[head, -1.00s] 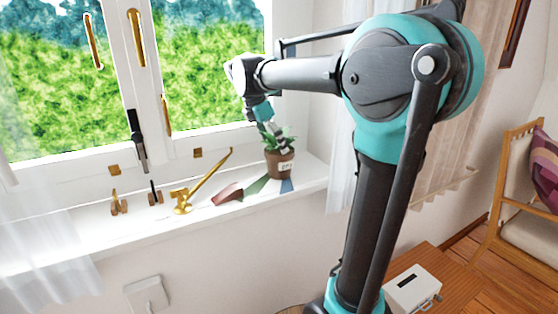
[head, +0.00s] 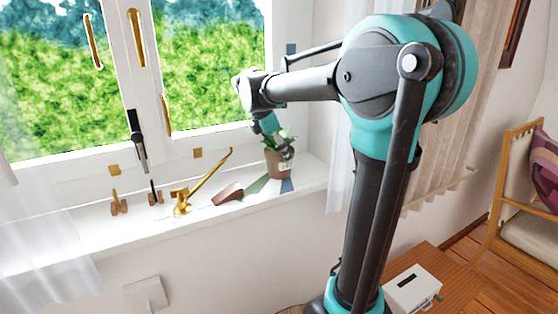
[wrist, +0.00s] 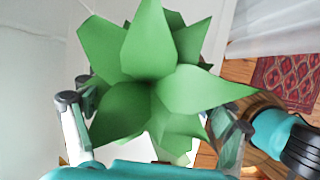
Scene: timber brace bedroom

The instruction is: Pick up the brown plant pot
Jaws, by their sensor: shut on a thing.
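The brown plant pot (head: 280,167) with its green plant is at the right end of the white windowsill in the head view. My gripper (head: 280,150) is over the plant and reaches down at the pot's rim. In the wrist view the green leaves (wrist: 150,90) fill the middle, with a finger of my gripper (wrist: 155,120) on each side. The gripper is shut on the pot, but the leaves hide the contact. The pot looks upright. Whether its base touches the sill is hard to tell.
A sheer curtain (head: 340,150) hangs on the right. A white box (head: 412,288) sits on a wooden table below.

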